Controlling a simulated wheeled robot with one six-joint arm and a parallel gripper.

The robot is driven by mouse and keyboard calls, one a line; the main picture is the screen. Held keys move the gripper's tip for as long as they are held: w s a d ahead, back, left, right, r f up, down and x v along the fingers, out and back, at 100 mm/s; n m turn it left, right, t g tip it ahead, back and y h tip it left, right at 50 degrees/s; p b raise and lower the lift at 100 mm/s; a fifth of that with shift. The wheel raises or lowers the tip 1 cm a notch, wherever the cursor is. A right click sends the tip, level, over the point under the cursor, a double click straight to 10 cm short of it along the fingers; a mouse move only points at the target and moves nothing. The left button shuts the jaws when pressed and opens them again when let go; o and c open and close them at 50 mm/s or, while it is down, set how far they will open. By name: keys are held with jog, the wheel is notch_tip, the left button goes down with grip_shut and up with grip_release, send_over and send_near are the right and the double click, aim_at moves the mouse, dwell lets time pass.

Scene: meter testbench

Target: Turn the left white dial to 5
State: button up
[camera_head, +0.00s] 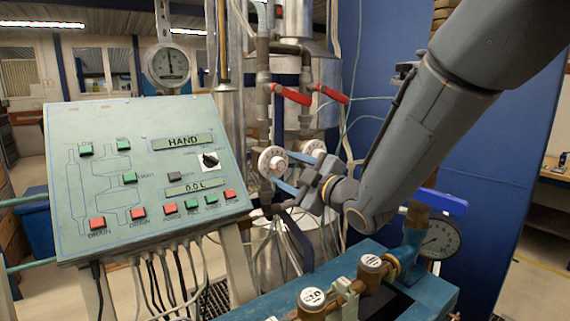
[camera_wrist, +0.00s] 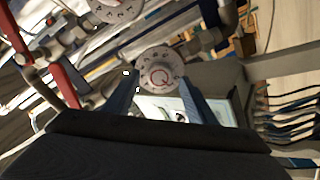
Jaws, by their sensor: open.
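The left white dial (camera_head: 272,162) is a round white knob on the pipework just right of the control panel. A second white dial (camera_head: 313,149) sits to its right, partly behind my gripper. My gripper (camera_head: 281,173) has its blue fingers apart, with the tips close to the left dial in the head view. Another dial (camera_wrist: 116,8) shows at the top edge. Contact cannot be told. The number at the pointer is too small to read.
The sloped control panel (camera_head: 140,190) with buttons and displays stands at left. Red valve levers (camera_head: 292,95) are above the dials. A pressure gauge (camera_head: 168,67) is behind the panel. A blue frame with brass valves (camera_head: 372,266) and another gauge (camera_head: 437,238) fill the lower right.

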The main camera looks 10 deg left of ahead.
jog(key=shift+x, duration=0.9)
jog(key=c, duration=1)
jog(key=shift+c, duration=0.2)
jog(key=shift+m, duration=0.3)
